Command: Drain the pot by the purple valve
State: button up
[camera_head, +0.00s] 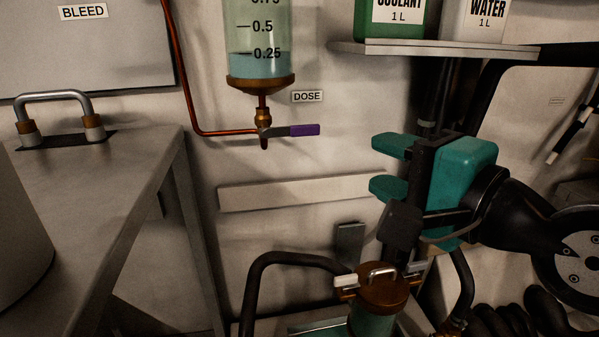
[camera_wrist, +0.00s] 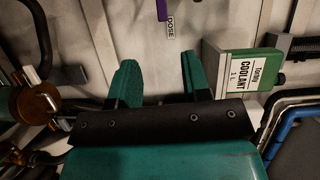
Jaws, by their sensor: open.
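The pot (camera_head: 258,62) is a clear marked cylinder on the wall at upper middle, with bluish liquid up to about the 0.25 mark. Below it is a brass outlet with a purple valve handle (camera_head: 304,130), which lies level and points right. A DOSE label (camera_head: 307,96) is just above it. In the wrist view the purple handle (camera_wrist: 162,10) shows partly at the top edge, beyond the fingertips. My gripper (camera_head: 380,166) has teal fingers, open and empty, to the right of and a little below the handle, apart from it. The fingers also show in the wrist view (camera_wrist: 158,75).
A shelf (camera_head: 440,49) with a green coolant container (camera_head: 390,20) and a water container (camera_head: 480,22) is above my gripper. A brown-capped vessel (camera_head: 383,290) stands below. A copper pipe (camera_head: 186,90) runs left of the valve. A metal bench (camera_head: 100,180) is at left.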

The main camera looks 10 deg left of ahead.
aim_at(308, 131)
jog(key=shift+m, duration=0.3)
jog(key=p+x, duration=1.3)
jog(key=x, duration=0.4)
jog(key=shift+w+a+r, duration=0.15)
jog(key=shift+w+a, duration=0.05)
jog(key=shift+w, duration=0.05)
grip_shut()
